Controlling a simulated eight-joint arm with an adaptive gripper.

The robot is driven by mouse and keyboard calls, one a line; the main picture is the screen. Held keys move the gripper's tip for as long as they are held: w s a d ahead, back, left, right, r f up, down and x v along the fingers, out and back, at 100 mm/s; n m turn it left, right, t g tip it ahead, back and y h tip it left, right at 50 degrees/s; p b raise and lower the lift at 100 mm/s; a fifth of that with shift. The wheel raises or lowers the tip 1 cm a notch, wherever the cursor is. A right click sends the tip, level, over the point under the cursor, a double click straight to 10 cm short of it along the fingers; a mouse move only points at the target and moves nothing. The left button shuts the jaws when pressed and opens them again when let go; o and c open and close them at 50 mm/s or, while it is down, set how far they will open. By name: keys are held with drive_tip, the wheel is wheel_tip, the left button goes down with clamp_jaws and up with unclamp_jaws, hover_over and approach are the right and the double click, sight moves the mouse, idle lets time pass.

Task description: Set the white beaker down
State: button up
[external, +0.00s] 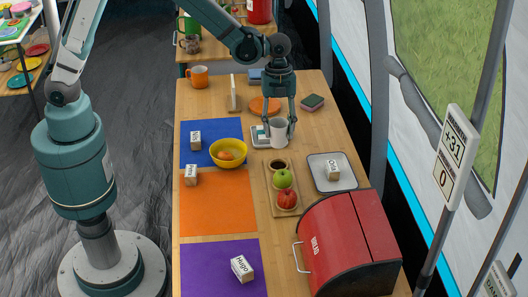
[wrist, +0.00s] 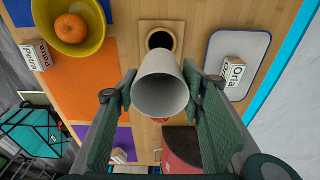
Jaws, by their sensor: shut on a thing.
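The white beaker (external: 278,131) is held upright between the fingers of my gripper (external: 279,127), over the middle of the wooden table. In the wrist view the beaker (wrist: 161,92) has its open mouth toward the camera, and the green finger pads of my gripper (wrist: 160,95) press on its two sides. It looks empty. Its base is hidden in the wrist view, and I cannot tell whether it touches anything below.
A wooden board (external: 270,190) with a dark round cup (external: 278,165), a green apple (external: 284,178) and a red apple (external: 287,199) lies in front. A yellow bowl (external: 229,148) stands left, a tray (external: 319,180) right, a red bread bin (external: 345,245) nearer.

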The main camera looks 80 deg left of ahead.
sight(279, 143)
drive_tip(key=shift+w+a, duration=0.1)
drive_tip(key=shift+a, duration=0.05)
drive_tip(key=shift+f+b, duration=0.6)
drive_tip(key=shift+f, duration=2.55)
drive_tip(key=shift+f+b, duration=0.3)
drive_tip(key=shift+f, duration=1.55)
drive_tip(key=shift+f, duration=0.15)
drive_tip(key=o, duration=0.8)
